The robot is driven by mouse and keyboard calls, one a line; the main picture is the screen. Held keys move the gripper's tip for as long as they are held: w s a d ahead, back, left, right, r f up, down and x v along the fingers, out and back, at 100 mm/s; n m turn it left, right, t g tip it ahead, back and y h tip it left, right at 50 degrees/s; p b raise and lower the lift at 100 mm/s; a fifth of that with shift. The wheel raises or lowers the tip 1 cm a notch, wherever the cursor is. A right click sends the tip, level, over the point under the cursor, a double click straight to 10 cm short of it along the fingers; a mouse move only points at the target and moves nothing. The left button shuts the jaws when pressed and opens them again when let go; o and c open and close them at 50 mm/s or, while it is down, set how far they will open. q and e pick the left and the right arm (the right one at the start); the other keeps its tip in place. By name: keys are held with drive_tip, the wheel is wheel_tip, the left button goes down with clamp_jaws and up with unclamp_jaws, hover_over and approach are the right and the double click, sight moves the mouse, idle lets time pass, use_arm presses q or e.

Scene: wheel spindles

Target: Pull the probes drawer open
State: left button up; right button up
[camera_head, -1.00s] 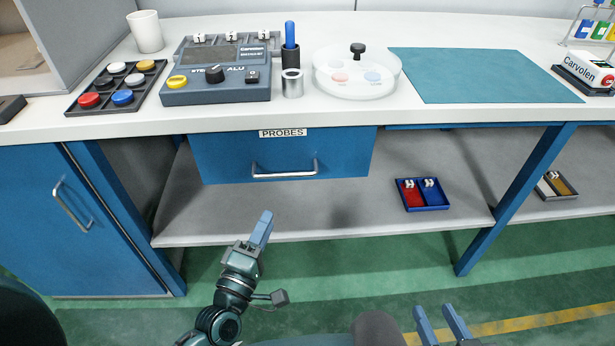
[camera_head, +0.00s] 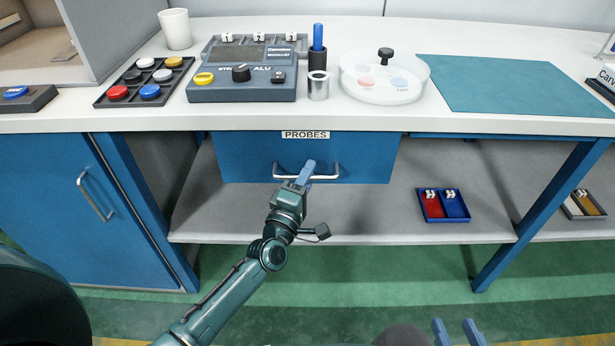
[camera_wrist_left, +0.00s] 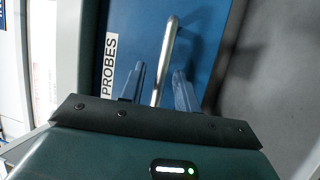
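The blue probes drawer (camera_head: 240,160) hangs under the worktop, with a white PROBES label (camera_head: 305,134) at its top edge. No drawer interior shows. Its silver bar handle (camera_head: 330,172) runs across the front and also shows in the left wrist view (camera_wrist_left: 168,50). My left gripper (camera_head: 308,170) is at the handle. In the left wrist view its two fingers (camera_wrist_left: 160,82) are apart, one on each side of the bar, and I see no finger clearly pressed on it. My right gripper (camera_head: 459,328) is open and empty at the bottom edge, away from the drawer.
Below the drawer is a grey shelf (camera_head: 370,220) with a red and blue tray (camera_head: 444,205). A blue cabinet door (camera_head: 70,200) stands left and a blue table leg (camera_head: 540,215) right. The worktop above holds a control box (camera_head: 240,92) and a lidded round dish (camera_head: 385,92).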

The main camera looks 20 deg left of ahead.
use_arm(q)
drive_tip(key=shift+w, duration=0.1)
drive_tip(key=shift+c, duration=0.5)
clamp_jaws()
